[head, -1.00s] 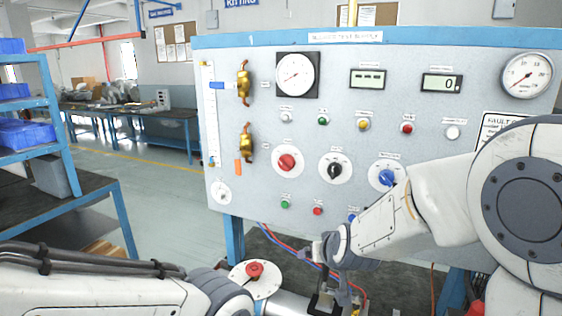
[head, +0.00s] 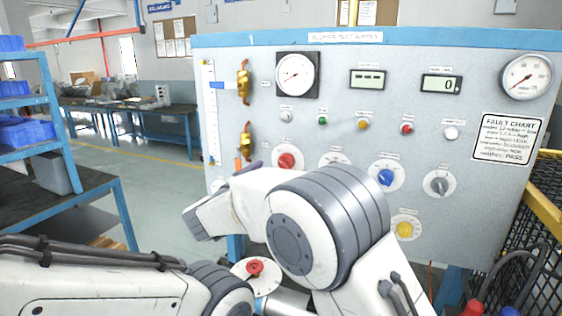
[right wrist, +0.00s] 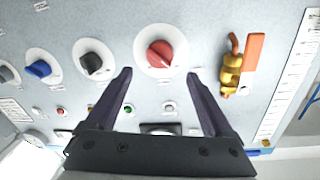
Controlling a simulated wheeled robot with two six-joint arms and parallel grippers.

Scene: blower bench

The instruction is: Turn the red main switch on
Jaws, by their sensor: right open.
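No contact with the knob shows. My left arm lies at the lower left of the head view, its gripper not seen.
A black knob (right wrist: 92,63) and a blue knob (right wrist: 40,69) sit beside the red one. A brass valve with an orange handle (right wrist: 252,55) is on its other side. A shelf (head: 60,150) is at left.

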